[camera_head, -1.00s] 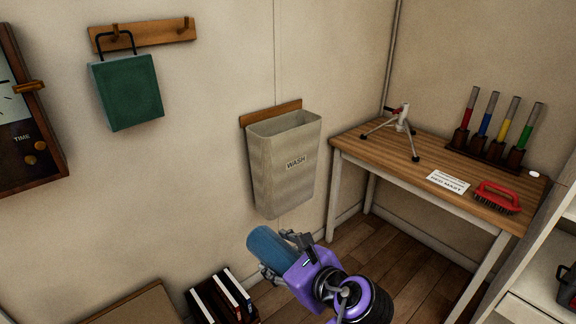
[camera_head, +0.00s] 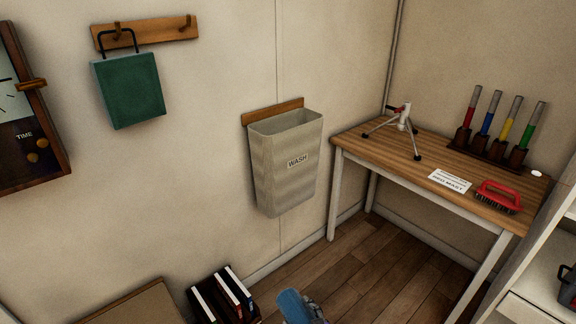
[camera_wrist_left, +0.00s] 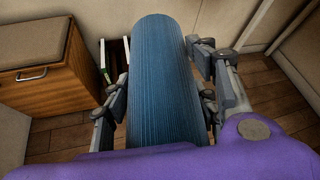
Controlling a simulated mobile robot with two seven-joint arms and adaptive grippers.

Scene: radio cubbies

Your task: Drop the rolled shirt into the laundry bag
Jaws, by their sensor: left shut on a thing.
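The laundry bag (camera_head: 284,178), a grey open-topped holder labelled WASH, hangs on the wall in the head view. Its opening faces up, and the visible inside looks empty. The rolled shirt (camera_wrist_left: 162,85) is a blue ribbed roll between the fingers of my left gripper (camera_wrist_left: 165,100) in the left wrist view. The gripper is shut on it. In the head view only the end of the shirt (camera_head: 293,306) and a bit of the gripper (camera_head: 317,312) show at the bottom edge, below the bag and apart from it. My right gripper is not in view.
A wooden table (camera_head: 400,169) stands right of the bag, with a small tripod (camera_head: 402,125), coloured tubes and a red brush (camera_head: 497,196). A green bag (camera_head: 128,90) hangs at the left. Books (camera_head: 226,296) stand low by the wall. The wall around the laundry bag is clear.

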